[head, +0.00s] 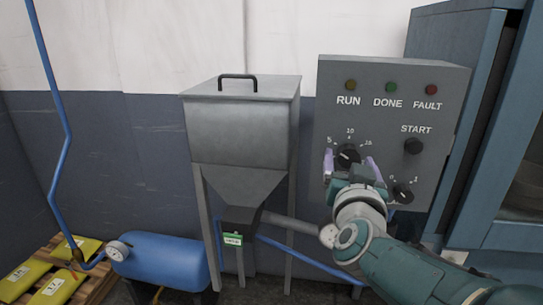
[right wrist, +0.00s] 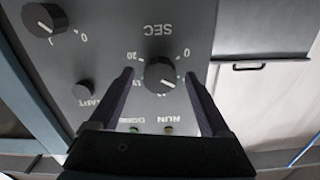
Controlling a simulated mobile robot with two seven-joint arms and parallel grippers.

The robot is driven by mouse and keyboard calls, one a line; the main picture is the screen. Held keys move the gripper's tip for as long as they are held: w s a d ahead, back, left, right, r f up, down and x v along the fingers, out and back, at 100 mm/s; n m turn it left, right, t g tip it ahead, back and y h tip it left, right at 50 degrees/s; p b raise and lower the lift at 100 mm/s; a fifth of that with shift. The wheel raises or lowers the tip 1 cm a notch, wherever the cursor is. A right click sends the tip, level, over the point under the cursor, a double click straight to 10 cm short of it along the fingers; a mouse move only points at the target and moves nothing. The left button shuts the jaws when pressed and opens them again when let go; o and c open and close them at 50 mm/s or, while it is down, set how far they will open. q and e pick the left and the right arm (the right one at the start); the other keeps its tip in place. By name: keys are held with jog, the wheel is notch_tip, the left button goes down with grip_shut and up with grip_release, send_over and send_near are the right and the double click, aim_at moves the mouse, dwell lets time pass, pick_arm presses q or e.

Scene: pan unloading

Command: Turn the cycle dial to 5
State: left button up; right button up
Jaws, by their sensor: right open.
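The cycle dial (head: 347,154) is a black knob on the grey control panel, with 5, 10 and 15 readable around it. It also shows upside down in the right wrist view (right wrist: 160,71), by the word SEC. A pale pointer line is on the knob, on its upper-left side as the panel reads; its exact reading is too small to tell. My right gripper (head: 350,165) is open, with one finger on each side of the dial. In the right wrist view the fingers (right wrist: 159,77) show gaps to the knob. My left gripper is out of view.
The panel (head: 380,77) carries a START button (head: 413,146), a second small dial (head: 403,193) and dark RUN, DONE and FAULT lamps. A grey hopper (head: 240,125) stands to the left, a blue cabinet (head: 450,37) to the right. A blue tank (head: 165,260) and pallet (head: 98,283) are lower left.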

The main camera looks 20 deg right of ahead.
jog(key=shift+s+a+r+p, duration=0.1)
jog(key=shift+s+a+p, duration=0.2)
jog(key=shift+s+p, duration=0.15)
jog(key=p+v, duration=0.4)
jog(key=v, duration=0.5)
jog(key=shift+d, duration=0.1)
